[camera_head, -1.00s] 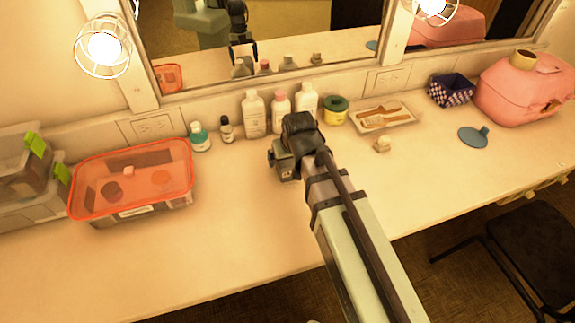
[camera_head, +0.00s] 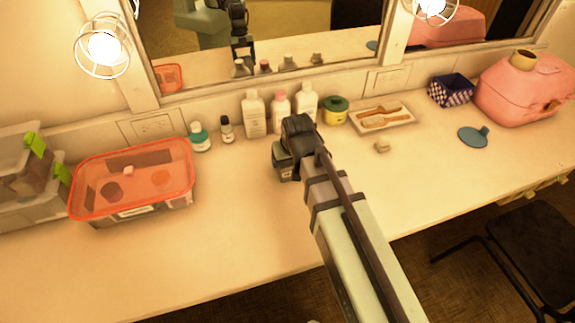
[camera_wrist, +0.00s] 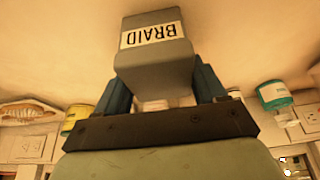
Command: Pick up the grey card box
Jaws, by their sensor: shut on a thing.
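The grey card box (camera_wrist: 155,65) fills the upper middle of the wrist view. Its white label reads BRAID and appears upside down there. My gripper (camera_wrist: 162,85) has its two blue fingers on either side of the box and is shut on it. In the head view my gripper (camera_head: 285,163) is over the middle of the counter, in front of the white bottles. There the arm and hand cover much of the held box. I cannot tell how far the box is above the counter.
White bottles (camera_head: 254,114) and a green-lidded yellow tub (camera_head: 336,110) stand behind my gripper. A red-lidded bin (camera_head: 132,188) is left. A brush tray (camera_head: 400,122), small beige block (camera_head: 382,146), blue hand mirror (camera_head: 474,137) and pink case (camera_head: 522,88) are right. The front counter is clear.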

